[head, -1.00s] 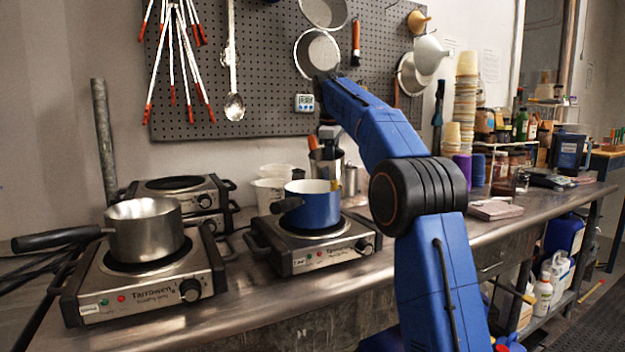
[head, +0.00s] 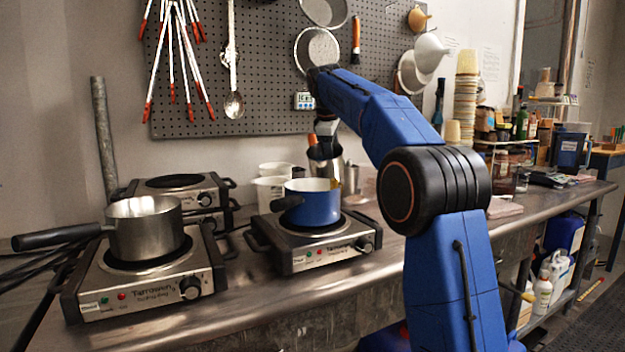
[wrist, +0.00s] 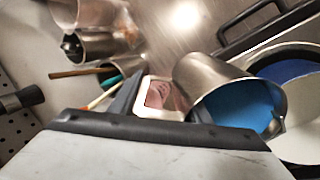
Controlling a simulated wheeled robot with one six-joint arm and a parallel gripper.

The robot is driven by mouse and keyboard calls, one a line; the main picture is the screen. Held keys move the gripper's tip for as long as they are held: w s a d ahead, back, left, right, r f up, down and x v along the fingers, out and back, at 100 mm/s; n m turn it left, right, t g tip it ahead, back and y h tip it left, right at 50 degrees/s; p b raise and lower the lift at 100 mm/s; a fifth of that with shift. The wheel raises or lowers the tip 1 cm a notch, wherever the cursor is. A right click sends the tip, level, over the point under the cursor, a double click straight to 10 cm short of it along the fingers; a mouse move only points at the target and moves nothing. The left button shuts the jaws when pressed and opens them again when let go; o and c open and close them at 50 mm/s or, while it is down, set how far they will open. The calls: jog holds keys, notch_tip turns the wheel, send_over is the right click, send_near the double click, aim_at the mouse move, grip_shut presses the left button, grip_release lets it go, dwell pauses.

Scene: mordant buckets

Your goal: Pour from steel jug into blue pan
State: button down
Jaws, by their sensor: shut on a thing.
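The steel jug (head: 325,172) is behind the blue pan in the head view, partly hidden by the pan. In the wrist view the jug (wrist: 205,75) shows blue liquid inside, with its mouth toward the pan. My gripper (head: 325,142) is shut on the jug; the wrist view shows the gripper (wrist: 155,97) at the jug's side.
A steel saucepan (head: 146,236) stands on the front left hotplate (head: 150,292). White beakers (head: 270,192) are left of the pan. Another steel container (head: 350,180) is close by the jug. A pegboard (head: 270,70) with hanging tools is behind.

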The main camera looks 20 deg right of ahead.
jog(key=shift+s+a+r+t, duration=0.15)
jog(key=shift+s+r+t, duration=0.15)
jog(key=shift+r, duration=0.25)
jog(key=shift+s+a+r+t+h+p, duration=0.1)
jog(key=shift+s+r+t+h+p, duration=0.1)
jog(key=shift+r+p, duration=0.15)
jog(key=shift+s+a+r+t+h+p, duration=0.1)
jog(key=shift+r+h+p, duration=0.1)
jog(key=shift+r, duration=0.2)
jog(key=shift+s+a+r+t+h+p, duration=0.15)
jog(key=shift+s+r+t+p, duration=0.1)
jog(key=shift+r, duration=0.35)
jog(key=shift+s+a+r+t+h+p, duration=0.1)
jog(key=shift+r+t+h+p, duration=0.1)
jog(key=shift+r, duration=0.35)
jog(key=shift+s+a+r+t+h+p, duration=0.25)
jog(key=shift+s+r+t+h+p, duration=0.15)
jog(key=shift+t+p, duration=0.4)
dwell(2.3)
jog(key=shift+s+a+r+t+h+p, duration=0.1)
jog(key=shift+r+t+h+p, duration=0.1)
jog(key=shift+r+p, duration=0.15)
jog(key=shift+s+a+r+t+h+p, duration=0.15)
jog(key=shift+r+p, duration=0.1)
jog(key=shift+p, duration=0.2)
dwell(1.7)
